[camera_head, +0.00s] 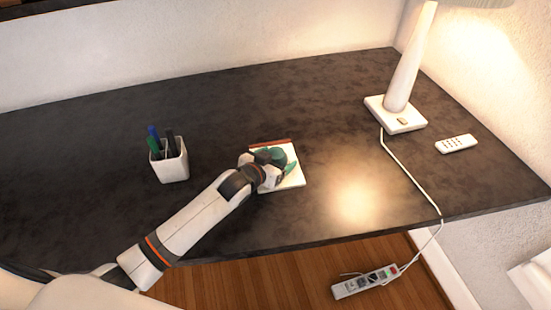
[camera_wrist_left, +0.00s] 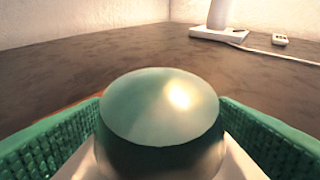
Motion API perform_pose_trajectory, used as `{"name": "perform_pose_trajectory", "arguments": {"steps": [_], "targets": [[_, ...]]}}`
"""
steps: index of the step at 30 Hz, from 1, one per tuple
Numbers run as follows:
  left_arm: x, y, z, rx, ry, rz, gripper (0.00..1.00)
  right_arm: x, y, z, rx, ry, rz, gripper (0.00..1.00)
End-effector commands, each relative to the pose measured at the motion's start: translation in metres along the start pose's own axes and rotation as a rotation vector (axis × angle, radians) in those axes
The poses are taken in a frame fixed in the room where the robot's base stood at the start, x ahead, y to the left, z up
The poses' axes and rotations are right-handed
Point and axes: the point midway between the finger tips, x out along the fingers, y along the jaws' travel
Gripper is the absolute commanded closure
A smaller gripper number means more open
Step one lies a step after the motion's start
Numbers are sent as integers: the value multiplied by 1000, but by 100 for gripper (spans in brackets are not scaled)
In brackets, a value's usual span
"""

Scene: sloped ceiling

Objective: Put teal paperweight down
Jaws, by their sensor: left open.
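The teal paperweight (camera_wrist_left: 160,112) is a glossy dome in the middle of the left wrist view. In the head view it is mostly hidden by my left gripper (camera_head: 277,164), and a bit of teal shows there. The paperweight rests on a white notepad (camera_head: 294,180) with a reddish-brown top edge, on the dark desk. My left gripper is open, and its green textured fingers stand on either side of the paperweight. Gaps at the fingers are hard to judge. My right gripper is not in view.
A white pen cup (camera_head: 170,163) with pens stands left of the notepad. A lamp (camera_head: 400,112) and a remote (camera_head: 456,144) are at the right. The lamp cord hangs over the front edge to a power strip (camera_head: 365,282) on the floor. The desk (camera_head: 90,140) is clear around the notepad.

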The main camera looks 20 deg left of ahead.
Motion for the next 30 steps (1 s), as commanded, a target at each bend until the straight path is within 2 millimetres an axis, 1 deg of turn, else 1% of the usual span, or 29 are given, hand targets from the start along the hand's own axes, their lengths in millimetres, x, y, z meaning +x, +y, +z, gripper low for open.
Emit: {"name": "perform_pose_trajectory", "arguments": {"steps": [3,4,7,11,15,18,21,25,30], "targets": [[-2,0,5,1,-1,0,19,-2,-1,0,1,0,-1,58],[-4,0,3,1,0,0,19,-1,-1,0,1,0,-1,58],[-16,0,2,0,0,0,19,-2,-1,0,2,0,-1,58],[-42,0,2,1,1,0,19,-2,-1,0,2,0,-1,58],[-72,0,2,0,1,0,19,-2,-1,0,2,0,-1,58],[-92,0,2,0,1,0,19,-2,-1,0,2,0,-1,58],[-106,0,2,0,1,0,19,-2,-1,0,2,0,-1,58],[-118,0,2,0,1,0,19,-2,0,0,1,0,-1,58],[-121,0,3,0,-1,1,19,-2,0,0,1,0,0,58]]}}
